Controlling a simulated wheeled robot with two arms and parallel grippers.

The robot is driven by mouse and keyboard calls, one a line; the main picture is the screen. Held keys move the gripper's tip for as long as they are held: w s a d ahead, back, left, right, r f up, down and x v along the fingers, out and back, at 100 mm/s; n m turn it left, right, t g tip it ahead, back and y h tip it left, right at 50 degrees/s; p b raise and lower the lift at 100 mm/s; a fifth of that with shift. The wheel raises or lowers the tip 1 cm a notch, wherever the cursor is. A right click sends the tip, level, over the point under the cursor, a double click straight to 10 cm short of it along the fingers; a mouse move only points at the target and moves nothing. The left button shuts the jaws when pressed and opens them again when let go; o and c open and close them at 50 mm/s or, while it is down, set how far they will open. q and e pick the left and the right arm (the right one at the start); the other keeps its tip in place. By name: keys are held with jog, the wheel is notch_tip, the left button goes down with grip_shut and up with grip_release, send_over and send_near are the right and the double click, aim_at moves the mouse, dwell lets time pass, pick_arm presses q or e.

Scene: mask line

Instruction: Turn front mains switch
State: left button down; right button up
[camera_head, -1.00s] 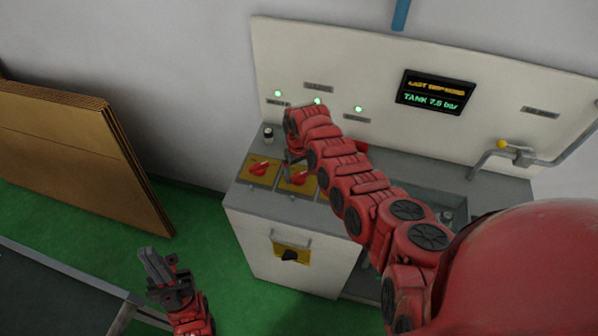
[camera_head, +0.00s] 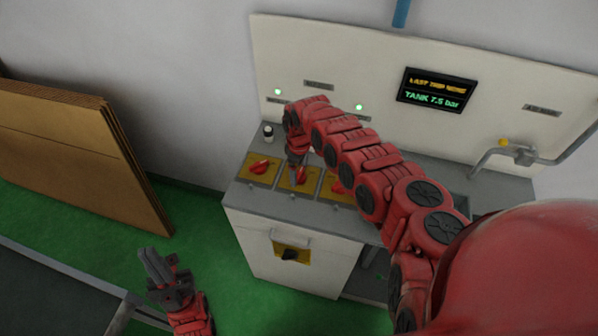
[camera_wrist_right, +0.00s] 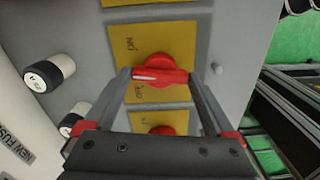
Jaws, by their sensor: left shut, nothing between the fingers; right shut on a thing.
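Three red rotary knobs on yellow plates sit in a row on the grey cabinet top: the left knob (camera_head: 260,167), the middle knob (camera_head: 299,176) and the right knob (camera_head: 337,186). A black handle (camera_head: 289,255) on a yellow plate is on the cabinet's front face. I cannot read which is named mains. My right gripper (camera_wrist_right: 160,75) points down at the middle knob and is shut on the ends of its red bar (camera_wrist_right: 160,68), which lies crosswise between the fingers. My left gripper (camera_head: 150,262) is shut and empty, low left, away from the cabinet.
A white back panel carries green lamps (camera_head: 278,92) and a display (camera_head: 436,90) reading TANK 7.5 bar. A black-and-white cylindrical part (camera_head: 268,132) stands behind the knobs. Pipework (camera_head: 520,155) is at the right. Cardboard sheets (camera_head: 75,150) lean at the left.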

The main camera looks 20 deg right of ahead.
jog(key=n+b, duration=0.1)
jog(key=n, duration=0.2)
jog(key=shift+s+f+b, duration=0.1)
jog(key=shift+f+b, duration=0.15)
jog(key=shift+b, duration=0.1)
jog(key=n+b, duration=0.1)
jog(key=n, duration=0.1)
jog(key=shift+r+n+b, duration=0.1)
jog(key=shift+n+b, duration=0.2)
jog(key=n+b, duration=0.1)
jog(key=n, duration=0.2)
jog(key=shift+r+n+b, duration=0.1)
jog(key=shift+n+b, duration=0.5)
jog(key=shift+n, duration=0.4)
jog(key=o, duration=1.1)
jog(key=shift+c, duration=0.2)
